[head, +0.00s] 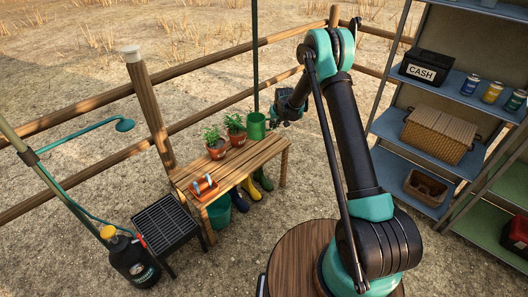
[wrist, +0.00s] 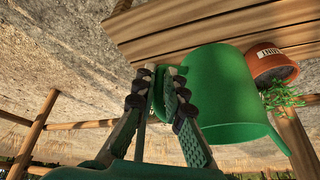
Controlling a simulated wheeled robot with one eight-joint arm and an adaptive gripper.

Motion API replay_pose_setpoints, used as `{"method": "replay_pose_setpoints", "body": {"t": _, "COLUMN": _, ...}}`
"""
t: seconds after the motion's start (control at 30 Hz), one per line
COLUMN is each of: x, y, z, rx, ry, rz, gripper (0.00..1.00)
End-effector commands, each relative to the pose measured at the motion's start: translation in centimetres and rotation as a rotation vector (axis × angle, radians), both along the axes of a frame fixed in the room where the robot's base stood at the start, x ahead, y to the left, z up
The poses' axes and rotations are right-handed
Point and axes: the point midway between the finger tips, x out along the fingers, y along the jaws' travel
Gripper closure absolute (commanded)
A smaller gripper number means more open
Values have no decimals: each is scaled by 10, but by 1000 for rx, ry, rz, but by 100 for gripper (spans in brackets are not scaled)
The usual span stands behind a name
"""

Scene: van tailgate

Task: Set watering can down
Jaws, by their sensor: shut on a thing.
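The green watering can (head: 257,127) is upright at the back right end of the slatted wooden bench (head: 268,152). I cannot tell whether its base touches the slats. My gripper (head: 274,113) is at the can's right side and is shut on its handle. In the wrist view, which looks upside down, the can's round body (wrist: 215,95) is right of the fingers. The green handle (wrist: 159,92) is between the fingertips of my gripper (wrist: 164,80). The bench slats (wrist: 190,30) run behind the can's base.
Two potted plants (head: 216,148) (head: 236,130) stand left of the can. An orange tool caddy (head: 204,187) is on the bench's near left end. Boots (head: 251,188) and a teal bucket (head: 220,210) are below. A wooden fence (head: 215,105) runs behind; shelves (head: 420,160) stand right.

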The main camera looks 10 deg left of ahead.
Motion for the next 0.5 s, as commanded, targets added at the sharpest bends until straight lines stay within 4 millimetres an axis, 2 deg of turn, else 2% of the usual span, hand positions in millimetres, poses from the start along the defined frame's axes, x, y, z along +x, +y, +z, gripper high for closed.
{"method": "replay_pose_setpoints", "body": {"t": 0.03, "x": 0, "y": 0, "z": -13, "rx": 0, "ry": -1, "rz": 0, "gripper": 100}}
{"method": "replay_pose_setpoints", "body": {"t": 0.3, "x": 0, "y": 0, "z": -76, "rx": 0, "ry": -1, "rz": 0, "gripper": 100}}
{"method": "replay_pose_setpoints", "body": {"t": 0.5, "x": 0, "y": 0, "z": -106, "rx": 0, "ry": -1, "rz": 0, "gripper": 100}}
